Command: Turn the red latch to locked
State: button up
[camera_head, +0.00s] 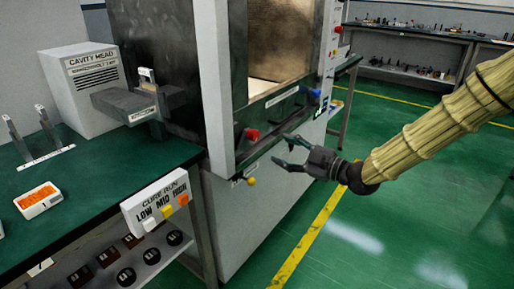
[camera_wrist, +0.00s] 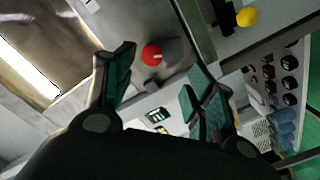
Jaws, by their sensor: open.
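The red latch (camera_head: 252,134) is a small red knob on the lower front frame of the microwave cabinet in the head view. In the wrist view the red latch (camera_wrist: 152,54) shows as a round red knob with a pale mark on its face. My gripper (camera_head: 285,152) is open and empty, just to the right of the latch and apart from it. In the wrist view my gripper's two fingers (camera_wrist: 160,75) spread to either side of the knob, which lies beyond the fingertips.
A yellow knob (camera_head: 251,181) sits below the latch, and a blue knob (camera_head: 314,92) sits up to its right. The cabinet opening (camera_head: 270,75) is above. A green bench (camera_head: 110,180) with a CURE RUN button box (camera_head: 157,200) stands at left. Green floor is clear at right.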

aim_at(257, 136)
jog(key=shift+n+y, duration=0.3)
jog(key=shift+n, duration=0.1)
jog(key=x, duration=0.3)
jog(key=r+x, duration=0.1)
jog(key=x, duration=0.3)
jog(key=b+x, duration=0.1)
jog(key=x, duration=0.3)
jog(key=shift+r, duration=0.2)
jog(key=c, duration=1)
